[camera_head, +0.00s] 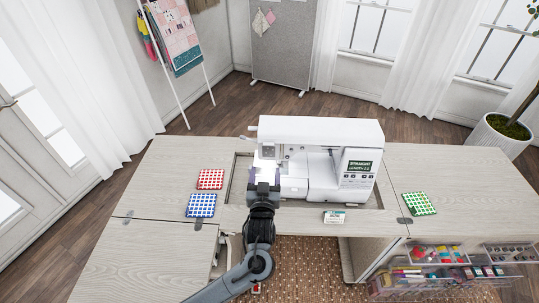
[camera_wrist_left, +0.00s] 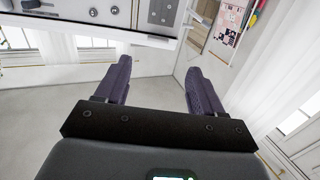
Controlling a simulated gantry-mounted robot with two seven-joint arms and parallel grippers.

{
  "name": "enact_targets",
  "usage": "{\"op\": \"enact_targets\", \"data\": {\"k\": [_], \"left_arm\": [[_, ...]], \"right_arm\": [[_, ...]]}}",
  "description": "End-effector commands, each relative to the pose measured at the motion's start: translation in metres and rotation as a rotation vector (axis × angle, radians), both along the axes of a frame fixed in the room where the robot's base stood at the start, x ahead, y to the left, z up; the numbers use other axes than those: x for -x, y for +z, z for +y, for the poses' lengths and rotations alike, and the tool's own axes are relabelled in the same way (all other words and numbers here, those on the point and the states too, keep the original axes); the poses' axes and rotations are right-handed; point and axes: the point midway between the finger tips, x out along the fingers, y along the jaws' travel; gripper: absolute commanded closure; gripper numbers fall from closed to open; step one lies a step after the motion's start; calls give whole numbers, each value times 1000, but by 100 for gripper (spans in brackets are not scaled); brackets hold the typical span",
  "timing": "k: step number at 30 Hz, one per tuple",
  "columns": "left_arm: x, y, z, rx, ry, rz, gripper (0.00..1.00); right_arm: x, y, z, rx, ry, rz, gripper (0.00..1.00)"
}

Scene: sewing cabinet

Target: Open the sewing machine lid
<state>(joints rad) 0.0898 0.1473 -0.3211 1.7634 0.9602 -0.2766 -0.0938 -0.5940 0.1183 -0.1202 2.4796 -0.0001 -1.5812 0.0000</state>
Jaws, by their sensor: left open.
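A white sewing machine (camera_head: 320,133) stands in the opening of the wooden cabinet top, with a small screen on its right side. Its top looks closed; I cannot make out the lid's edge. My left gripper (camera_head: 264,174) is in front of the machine's left end, by the needle area, and hides part of it. In the left wrist view my left gripper (camera_wrist_left: 159,68) has its two dark fingers spread with nothing between them. A white part of the machine (camera_wrist_left: 100,14) shows beyond the fingertips at the top of that view. I cannot tell whether the fingers touch the machine. My right gripper is not in view.
Red (camera_head: 210,179), blue (camera_head: 202,205) and green (camera_head: 419,203) patterned squares lie on the cabinet top (camera_head: 160,170). A small white card (camera_head: 334,217) is before the machine. Clear drawers (camera_head: 420,285) with supplies are at lower right. Space above the machine is clear.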

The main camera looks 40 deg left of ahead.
Motion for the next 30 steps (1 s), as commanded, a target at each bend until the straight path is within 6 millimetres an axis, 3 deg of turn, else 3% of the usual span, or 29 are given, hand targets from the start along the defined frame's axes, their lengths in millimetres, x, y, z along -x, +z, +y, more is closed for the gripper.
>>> {"op": "enact_targets", "data": {"k": [21,30], "left_arm": [[-78,1,54,-2,1,-7,32],[-89,1,62,0,-1,-6,32]], "right_arm": [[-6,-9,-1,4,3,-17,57],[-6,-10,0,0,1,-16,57]]}}
